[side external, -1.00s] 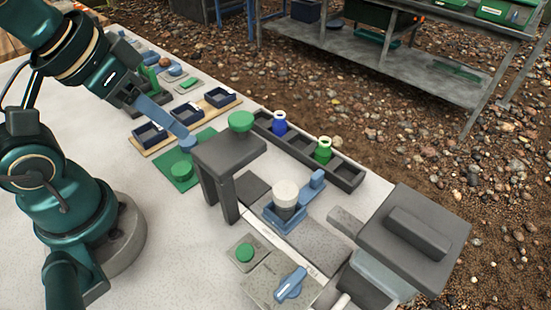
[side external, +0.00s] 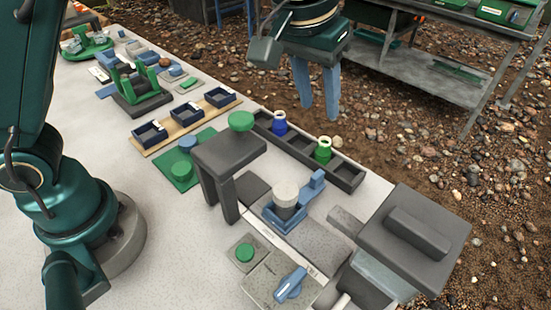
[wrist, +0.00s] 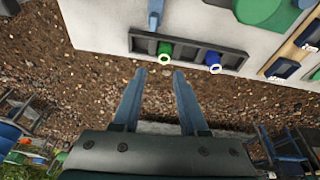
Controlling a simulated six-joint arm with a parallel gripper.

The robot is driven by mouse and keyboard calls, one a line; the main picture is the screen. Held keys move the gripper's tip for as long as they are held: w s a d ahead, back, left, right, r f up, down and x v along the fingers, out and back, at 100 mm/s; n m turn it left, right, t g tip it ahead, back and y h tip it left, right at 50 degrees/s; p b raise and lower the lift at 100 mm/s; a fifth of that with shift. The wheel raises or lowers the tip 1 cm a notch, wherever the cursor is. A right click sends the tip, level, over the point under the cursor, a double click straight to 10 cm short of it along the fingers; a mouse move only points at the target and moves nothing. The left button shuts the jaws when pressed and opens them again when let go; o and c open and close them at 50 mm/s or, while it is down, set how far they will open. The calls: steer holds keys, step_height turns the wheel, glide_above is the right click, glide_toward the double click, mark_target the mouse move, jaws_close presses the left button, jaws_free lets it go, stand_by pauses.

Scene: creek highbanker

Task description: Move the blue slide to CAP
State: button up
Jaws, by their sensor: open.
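The blue slide (side external: 282,222) sits on the bench between the grey press-like stand (side external: 228,152) and the dark block at the right. It carries a grey cup with a whitish top (side external: 286,192), and its upright blue tab (side external: 317,181) is at the far end. A blue piece that looks like this tab shows at the top of the wrist view (wrist: 155,12). I see no readable CAP label. My gripper (side external: 318,112) is open and empty, fingers pointing down, beyond the bench's far edge. In the wrist view the fingers (wrist: 158,72) are spread over gravel.
A dark compartment tray (side external: 345,176) along the far edge holds a blue bottle (side external: 280,124) and a green bottle (side external: 323,150). A large dark block (side external: 414,231) stands right. A grey metal table (side external: 400,62) is behind.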

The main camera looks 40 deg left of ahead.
steer(key=g, duration=0.1)
glide_above(319, 172)
steer(key=shift+m, duration=0.4)
steer(key=f, duration=0.4)
steer(key=shift+s+d+f, duration=0.1)
steer(key=shift+s+f, duration=0.1)
steer(key=shift+s, duration=0.05)
steer(key=shift+f, duration=4.3)
jaws_close()
